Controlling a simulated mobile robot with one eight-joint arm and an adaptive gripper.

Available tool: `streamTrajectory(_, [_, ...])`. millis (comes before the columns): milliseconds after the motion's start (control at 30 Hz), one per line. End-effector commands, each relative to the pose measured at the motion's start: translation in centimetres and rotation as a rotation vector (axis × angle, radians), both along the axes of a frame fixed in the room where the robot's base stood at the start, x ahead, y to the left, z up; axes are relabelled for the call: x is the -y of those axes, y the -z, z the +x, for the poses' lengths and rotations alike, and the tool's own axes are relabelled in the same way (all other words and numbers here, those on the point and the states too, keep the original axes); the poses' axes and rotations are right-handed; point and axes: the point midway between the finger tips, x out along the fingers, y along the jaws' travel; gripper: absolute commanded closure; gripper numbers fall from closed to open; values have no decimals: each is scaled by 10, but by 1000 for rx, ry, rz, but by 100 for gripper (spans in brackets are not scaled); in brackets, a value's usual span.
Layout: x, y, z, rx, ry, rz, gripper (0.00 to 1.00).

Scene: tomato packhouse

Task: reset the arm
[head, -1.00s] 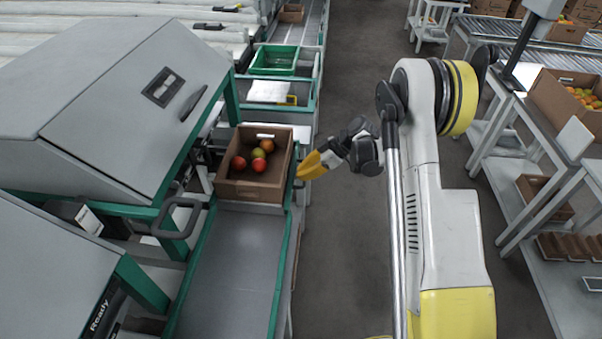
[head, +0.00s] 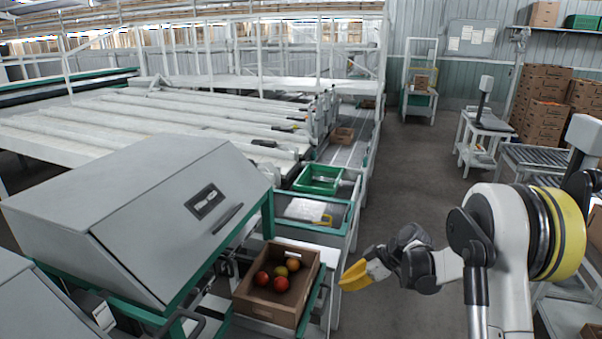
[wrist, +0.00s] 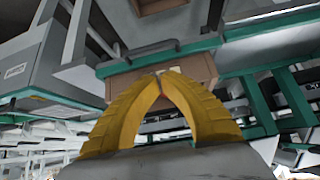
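My gripper (head: 354,275) is in the head view, to the right of the cardboard box (head: 262,305) and apart from it, over the aisle side of the line. In the wrist view, its two yellow fingers (wrist: 159,78) lean together and meet at the tips. I see nothing held between them. My arm comes in from the right, bent, with the gripper pointing left. In the wrist view a cardboard box (wrist: 198,67) shows beyond the fingertips.
A grey-lidded machine (head: 140,215) stands at the left. A green crate (head: 318,179) and a tray with a white sheet (head: 304,209) sit farther up the line. The aisle floor (head: 410,170) is open. Benches and a roller conveyor (head: 545,165) stand at the right.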

Motion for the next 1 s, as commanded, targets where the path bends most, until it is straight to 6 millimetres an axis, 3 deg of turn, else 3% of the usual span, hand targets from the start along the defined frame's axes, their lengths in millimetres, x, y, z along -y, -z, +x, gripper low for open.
streamTrajectory(200, [-3,-85,-45,-93,231,-76,100])
streamTrajectory(500, [2,-167,-141,-151,587,-146,100])
streamTrajectory(733, [12,-193,-225,-134,849,-150,100])
streamTrajectory(900, [23,-193,-278,-102,1014,-123,100])
streamTrajectory(1000, [28,-189,-298,-83,1082,-103,100])
